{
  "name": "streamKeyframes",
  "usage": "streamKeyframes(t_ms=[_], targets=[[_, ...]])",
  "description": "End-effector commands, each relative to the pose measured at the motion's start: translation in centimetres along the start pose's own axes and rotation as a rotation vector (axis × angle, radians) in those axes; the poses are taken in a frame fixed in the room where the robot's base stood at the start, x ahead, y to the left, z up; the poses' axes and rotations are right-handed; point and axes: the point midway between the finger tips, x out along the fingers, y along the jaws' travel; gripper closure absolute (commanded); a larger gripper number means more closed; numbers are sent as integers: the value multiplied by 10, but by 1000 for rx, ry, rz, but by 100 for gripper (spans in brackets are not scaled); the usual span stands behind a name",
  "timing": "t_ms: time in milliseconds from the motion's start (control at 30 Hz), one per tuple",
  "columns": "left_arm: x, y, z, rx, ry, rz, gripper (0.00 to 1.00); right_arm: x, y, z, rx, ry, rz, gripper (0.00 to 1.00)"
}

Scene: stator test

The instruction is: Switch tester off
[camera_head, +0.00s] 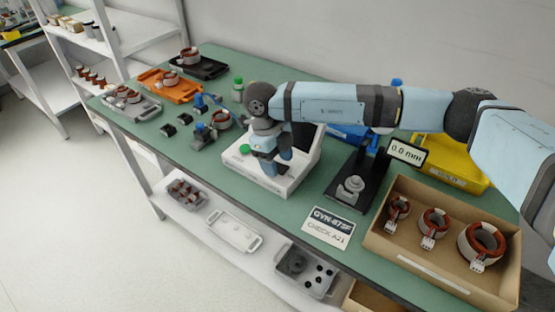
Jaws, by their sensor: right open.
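The tester appears to be the white box-shaped device (299,177) in the middle of the green table. A green button or knob (245,149) shows on its left side. My right arm reaches in from the right, and my right gripper (276,178) points down over the tester's front. The gripper is open, and its fingers hide part of the tester's face. I cannot tell whether they touch the tester or a switch on it. My left gripper is not in view.
A black gauge stand (340,193) with a "0.0 mm" display (407,152) stands right of the tester. A cardboard box (400,245) holds three copper-wound stators. A yellow bin (455,170) is behind it. An orange tray (158,82) and a grey tray (147,110) lie at the left.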

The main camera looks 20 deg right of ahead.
Motion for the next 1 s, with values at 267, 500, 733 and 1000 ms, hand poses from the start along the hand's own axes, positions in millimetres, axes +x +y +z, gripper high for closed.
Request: streamKeyframes(t_ms=[267, 500, 733, 1000], targets=[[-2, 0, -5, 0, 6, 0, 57, -22, 0, 0, 0, -3, 0, 43], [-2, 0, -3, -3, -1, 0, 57, -76, 0, 1, 0, -4, -2, 43], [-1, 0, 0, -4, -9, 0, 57, -120, 0, 0, 0, -1, 0, 43], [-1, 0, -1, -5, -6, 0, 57, -138, 0, 0, 0, 0, 0, 43]])
